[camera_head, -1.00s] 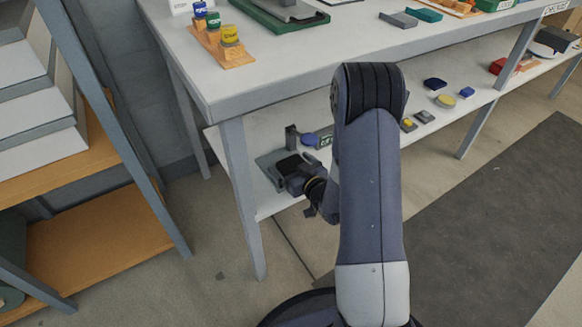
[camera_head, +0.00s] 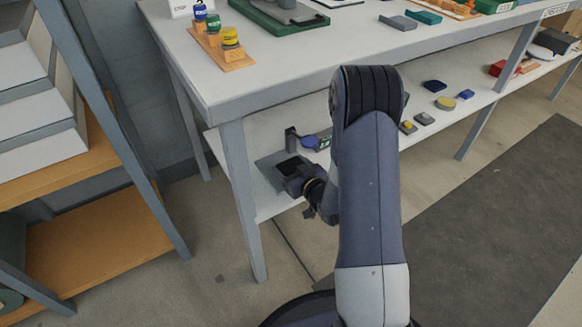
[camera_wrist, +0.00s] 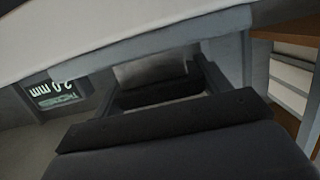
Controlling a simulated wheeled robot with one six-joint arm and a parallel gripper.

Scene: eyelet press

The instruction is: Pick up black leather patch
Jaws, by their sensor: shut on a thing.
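The black leather patch (camera_head: 289,165) shows as a small dark piece at the grey press on the lower shelf, partly hidden by my gripper (camera_head: 294,176). In the wrist view the patch (camera_wrist: 160,96) is a dark flat strip between the two fingers of my gripper (camera_wrist: 155,80). The fingers are shut on it. Whether the patch still touches the surface under it cannot be told.
The table top (camera_head: 300,70) lies close above my gripper. A blue round part (camera_head: 310,141) and a sign marked 2.0 mm (camera_wrist: 55,90) are beside it. Small pads lie farther right on the lower shelf (camera_head: 265,208). A rack (camera_head: 110,235) stands left.

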